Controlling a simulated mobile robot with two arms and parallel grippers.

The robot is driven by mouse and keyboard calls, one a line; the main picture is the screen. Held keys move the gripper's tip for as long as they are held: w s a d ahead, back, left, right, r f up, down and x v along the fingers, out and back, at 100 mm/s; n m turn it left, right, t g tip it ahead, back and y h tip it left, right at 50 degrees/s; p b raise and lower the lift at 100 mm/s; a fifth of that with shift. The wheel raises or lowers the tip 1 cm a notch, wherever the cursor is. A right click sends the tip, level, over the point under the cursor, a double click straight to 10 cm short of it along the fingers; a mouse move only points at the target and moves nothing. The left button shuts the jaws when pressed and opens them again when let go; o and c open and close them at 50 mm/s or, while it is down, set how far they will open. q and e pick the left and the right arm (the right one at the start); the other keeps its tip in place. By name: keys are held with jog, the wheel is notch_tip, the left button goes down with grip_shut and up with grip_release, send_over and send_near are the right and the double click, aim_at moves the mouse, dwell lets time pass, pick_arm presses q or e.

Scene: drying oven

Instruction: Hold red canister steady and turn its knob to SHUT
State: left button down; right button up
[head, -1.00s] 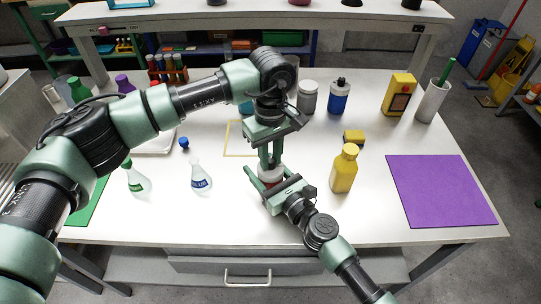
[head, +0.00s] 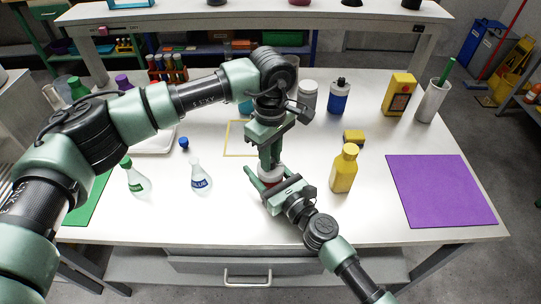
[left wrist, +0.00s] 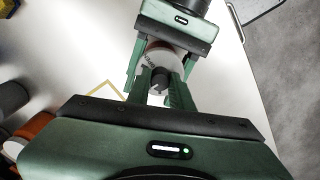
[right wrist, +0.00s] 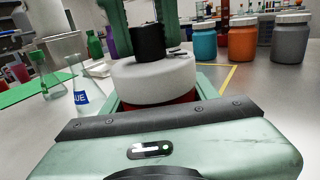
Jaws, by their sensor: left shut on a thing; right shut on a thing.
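The red canister has a white top and a black knob, and stands upright on the table. In the right wrist view its red body (right wrist: 184,97), white top (right wrist: 152,80) and black knob (right wrist: 148,42) show; the left wrist view also shows the knob (left wrist: 159,82). My right gripper (head: 268,184) is shut on the red body from the front right. My left gripper (head: 268,165) points down from above and is shut on the knob. The fingers hide much of the canister in the head view. I cannot read the knob's setting.
A yellow bottle (head: 344,168) stands close to the right of my right gripper. A blue-labelled flask (head: 201,178) and a green-capped flask (head: 134,178) stand left. A yellow outlined square (head: 232,139) lies behind the canister; a purple mat (head: 441,191) lies at the right.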

pick_arm(q)
jog(key=c, duration=1.2)
grip_release()
jog(key=shift+c, duration=0.2)
notch_tip(320, 180, up, 12)
pick_arm(e)
jog(key=o, duration=1.6)
jog(key=shift+c, duration=0.2)
jog(key=shift+s, duration=0.1)
